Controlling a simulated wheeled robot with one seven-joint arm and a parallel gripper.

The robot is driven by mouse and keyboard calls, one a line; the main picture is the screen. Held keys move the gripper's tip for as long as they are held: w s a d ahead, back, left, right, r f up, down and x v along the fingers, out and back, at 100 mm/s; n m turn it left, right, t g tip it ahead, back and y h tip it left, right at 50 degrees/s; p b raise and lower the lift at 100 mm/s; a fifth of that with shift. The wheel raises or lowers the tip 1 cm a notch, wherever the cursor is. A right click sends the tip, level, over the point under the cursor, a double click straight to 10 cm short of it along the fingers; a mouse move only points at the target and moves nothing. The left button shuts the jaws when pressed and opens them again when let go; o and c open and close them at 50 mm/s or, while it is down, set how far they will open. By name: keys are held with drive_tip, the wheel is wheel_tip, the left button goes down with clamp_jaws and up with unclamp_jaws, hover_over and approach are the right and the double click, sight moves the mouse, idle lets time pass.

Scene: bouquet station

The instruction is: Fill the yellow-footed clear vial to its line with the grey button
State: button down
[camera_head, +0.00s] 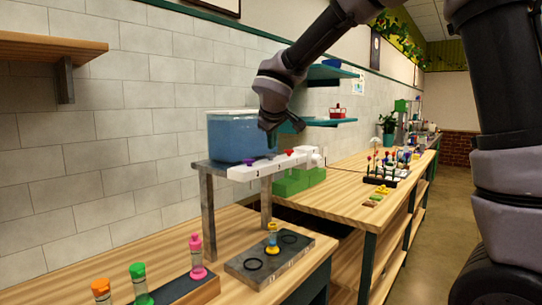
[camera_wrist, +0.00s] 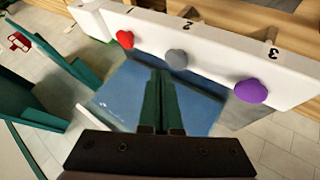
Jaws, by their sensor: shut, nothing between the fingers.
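The yellow-footed vial (camera_head: 272,240) stands upright on a dark grey plate (camera_head: 246,268) with ring marks, below the dispenser. Its line and liquid level are too small to read. The grey button (camera_wrist: 177,59) is on the white dispenser bar, between the red button (camera_wrist: 125,39) and the purple button (camera_wrist: 250,91). In the head view my arm hides the grey button. My gripper (camera_wrist: 158,75) is shut and empty, its fingertips near the grey button in the wrist picture. I cannot tell whether they touch it.
A blue-filled tank (camera_head: 232,138) stands behind the white bar (camera_head: 262,171) on a grey stand. Orange-, green- and pink-topped vials (camera_head: 196,254) stand at the front left. Green blocks (camera_head: 298,182) sit right of the stand. A flower rack (camera_head: 386,177) stands farther right.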

sight(272, 155)
drive_tip(key=shift+f, duration=0.1)
drive_tip(key=shift+f, duration=0.3)
drive_tip(key=shift+f, duration=0.6)
idle(0.8)
drive_tip(key=shift+r, duration=1)
drive_tip(key=shift+r, duration=2.55)
idle(1.6)
